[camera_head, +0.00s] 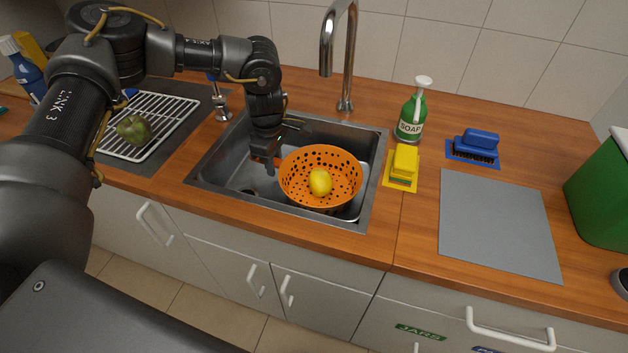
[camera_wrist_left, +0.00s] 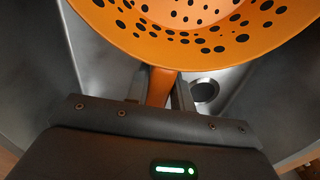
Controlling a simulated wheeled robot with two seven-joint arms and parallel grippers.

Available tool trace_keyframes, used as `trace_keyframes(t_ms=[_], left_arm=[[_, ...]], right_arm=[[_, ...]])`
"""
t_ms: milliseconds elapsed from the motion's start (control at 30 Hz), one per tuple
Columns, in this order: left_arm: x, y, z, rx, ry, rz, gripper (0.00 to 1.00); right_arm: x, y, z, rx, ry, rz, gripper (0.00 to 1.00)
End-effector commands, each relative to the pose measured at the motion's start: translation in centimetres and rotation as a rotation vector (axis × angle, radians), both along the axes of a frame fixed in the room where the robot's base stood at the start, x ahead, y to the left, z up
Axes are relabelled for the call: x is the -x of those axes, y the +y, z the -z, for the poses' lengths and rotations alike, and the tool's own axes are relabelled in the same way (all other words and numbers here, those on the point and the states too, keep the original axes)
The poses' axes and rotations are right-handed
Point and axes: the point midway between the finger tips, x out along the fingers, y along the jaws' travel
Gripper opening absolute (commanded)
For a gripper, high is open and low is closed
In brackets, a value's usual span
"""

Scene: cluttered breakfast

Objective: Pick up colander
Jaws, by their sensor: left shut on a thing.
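The orange colander (camera_head: 343,193), a round bowl with dark holes, sits in the sink basin on the right side. A yellow lemon (camera_head: 320,181) lies inside it. My left gripper (camera_head: 274,165) reaches down into the sink at the colander's left side. In the left wrist view, my left gripper (camera_wrist_left: 160,92) is shut on the colander's orange handle, below the perforated bowl (camera_wrist_left: 190,45). Whether the colander touches the sink floor is hidden. My right gripper is not in view.
The metal sink (camera_head: 222,165) has a tall faucet (camera_head: 345,60) behind it. A green soap bottle (camera_head: 411,115), a yellow sponge (camera_head: 404,163) and a blue brush (camera_head: 478,143) stand to the right. A grey mat (camera_head: 497,222) is bare. A drying rack (camera_head: 165,125) holds a green fruit (camera_head: 133,130).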

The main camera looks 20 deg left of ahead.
Motion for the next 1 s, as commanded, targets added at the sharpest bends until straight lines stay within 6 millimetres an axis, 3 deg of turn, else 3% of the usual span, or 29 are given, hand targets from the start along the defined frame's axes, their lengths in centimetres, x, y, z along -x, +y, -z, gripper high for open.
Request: trace_keyframes(t_ms=[367, 800, 1000], left_arm=[[-0.1, -0.1, -0.6, 0.002, -0.002, 0.001, 0.0], [-0.1, -0.1, -8.4, 0.001, -0.004, 0.0, 0.0], [-0.1, -0.1, -10.0, 0.001, -0.002, 0.001, 0.0]], right_arm=[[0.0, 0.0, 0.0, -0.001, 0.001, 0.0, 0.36], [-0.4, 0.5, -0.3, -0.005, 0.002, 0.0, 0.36], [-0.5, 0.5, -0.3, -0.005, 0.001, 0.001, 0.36]])
